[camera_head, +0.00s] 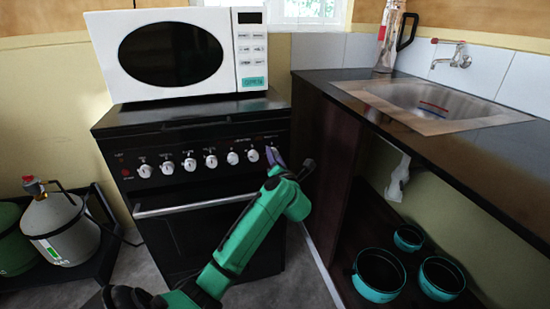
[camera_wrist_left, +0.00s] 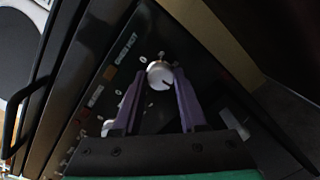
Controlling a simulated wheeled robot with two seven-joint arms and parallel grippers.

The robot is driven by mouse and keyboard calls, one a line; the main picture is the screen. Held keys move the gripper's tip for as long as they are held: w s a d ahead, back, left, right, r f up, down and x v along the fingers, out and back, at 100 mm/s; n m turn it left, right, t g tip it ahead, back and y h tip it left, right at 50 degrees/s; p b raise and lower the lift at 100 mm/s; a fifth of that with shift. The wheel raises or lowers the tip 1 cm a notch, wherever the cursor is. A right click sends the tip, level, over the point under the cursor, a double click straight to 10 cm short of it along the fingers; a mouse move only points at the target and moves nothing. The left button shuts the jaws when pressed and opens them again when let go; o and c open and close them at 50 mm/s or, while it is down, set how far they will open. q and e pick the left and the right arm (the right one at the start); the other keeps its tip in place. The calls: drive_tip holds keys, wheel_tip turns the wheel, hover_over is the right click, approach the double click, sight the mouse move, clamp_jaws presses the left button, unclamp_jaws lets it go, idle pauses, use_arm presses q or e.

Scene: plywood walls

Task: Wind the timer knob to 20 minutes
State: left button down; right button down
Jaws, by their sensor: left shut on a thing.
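The timer knob looks to be the white knob (camera_wrist_left: 160,74) at the right end of the stove's black front panel. In the left wrist view it sits between the tips of my two purple fingers, with a small dark mark on its face. My left gripper (camera_head: 273,155) is at that end of the panel in the head view, shut on this knob, which is mostly hidden there by the fingers. The dial's markings are too small to read for a minute setting. My right gripper is in neither view.
A row of several white knobs (camera_head: 190,164) runs left along the panel, above the oven handle (camera_head: 195,206). A white microwave (camera_head: 247,45) stands on the stove. The dark counter (camera_head: 440,143) with a sink is close on the right. Gas cylinders (camera_head: 62,230) stand at left.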

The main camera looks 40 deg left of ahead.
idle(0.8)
use_arm(q)
drive_tip(key=shift+c, duration=2.3)
unclamp_jaws()
drive_tip(key=shift+d, duration=0.1)
drive_tip(key=p+v, duration=0.1)
drive_tip(key=v, duration=1.3)
drive_tip(key=shift+s+d, duration=0.15)
drive_tip(key=shift+s, duration=0.1)
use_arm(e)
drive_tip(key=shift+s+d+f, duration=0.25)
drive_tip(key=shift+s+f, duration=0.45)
